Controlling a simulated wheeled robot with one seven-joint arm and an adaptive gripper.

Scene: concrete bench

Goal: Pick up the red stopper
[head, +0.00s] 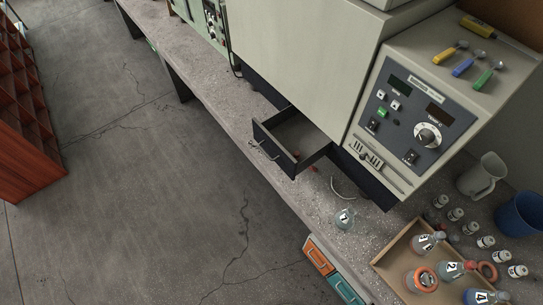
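A small red piece (314,168) lies at the right side of the open drawer (262,140), close to the bench top; it is too small to tell if it is a stopper. A fainter reddish spot shows inside the drawer. Another red stopper-like top (470,266) sits at the neck of the flask marked 2 (455,271) in the cardboard tray (398,246). My gripper is not in this view.
A large beige machine (425,120) stands above the drawer. Several small vials, a clear jug (482,177) and a blue cup (519,213) stand at the right. The floor at left is mostly clear.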

